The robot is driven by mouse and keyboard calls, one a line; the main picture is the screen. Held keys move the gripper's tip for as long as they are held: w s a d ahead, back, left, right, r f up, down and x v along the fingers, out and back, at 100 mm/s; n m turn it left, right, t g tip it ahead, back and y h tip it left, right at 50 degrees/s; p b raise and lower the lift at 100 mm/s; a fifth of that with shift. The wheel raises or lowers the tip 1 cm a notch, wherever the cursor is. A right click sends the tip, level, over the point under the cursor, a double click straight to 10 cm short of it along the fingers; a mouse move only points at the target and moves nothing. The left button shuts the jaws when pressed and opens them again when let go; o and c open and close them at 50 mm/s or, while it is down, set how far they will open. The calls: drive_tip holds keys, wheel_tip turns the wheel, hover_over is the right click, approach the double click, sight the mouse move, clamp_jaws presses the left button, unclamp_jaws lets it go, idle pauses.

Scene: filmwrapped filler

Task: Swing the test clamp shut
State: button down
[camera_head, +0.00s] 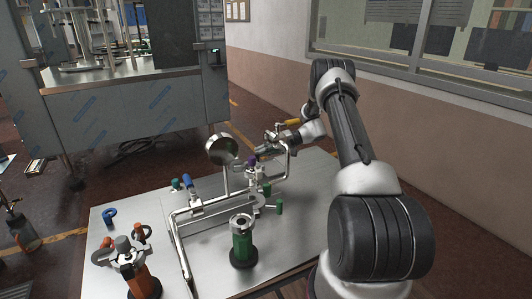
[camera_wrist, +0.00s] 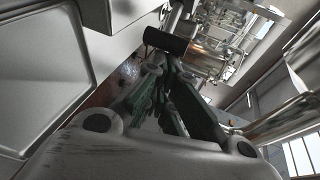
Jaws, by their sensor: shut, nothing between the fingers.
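No label singles out the test clamp. An open-looking clamp (camera_head: 102,256) with spread metal arms sits on an orange stand (camera_head: 143,282) at the table's front left. A round metal clamp (camera_head: 241,221) tops a green stand (camera_head: 242,246) at the front middle. My gripper (camera_head: 263,151) is shut and empty at the pipework on the table's far side, close to a purple knob (camera_head: 252,161). In the wrist view my gripper's fingers (camera_wrist: 165,68) converge just below a dark cylinder (camera_wrist: 165,41); whether they touch it I cannot tell.
Bent metal pipework (camera_head: 177,245) with blue and green handles runs across the steel table (camera_head: 308,210). A round metal dish or gauge (camera_head: 221,149) stands beside my gripper. A blue hook-like part (camera_head: 109,215) lies at the left. A film-wrapped machine (camera_head: 140,108) stands behind. The table's right side is fairly clear.

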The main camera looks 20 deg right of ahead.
drive_tip(key=shift+w+a, duration=0.15)
drive_tip(key=shift+a, duration=0.25)
drive_tip(key=shift+a, duration=0.1)
idle(0.4)
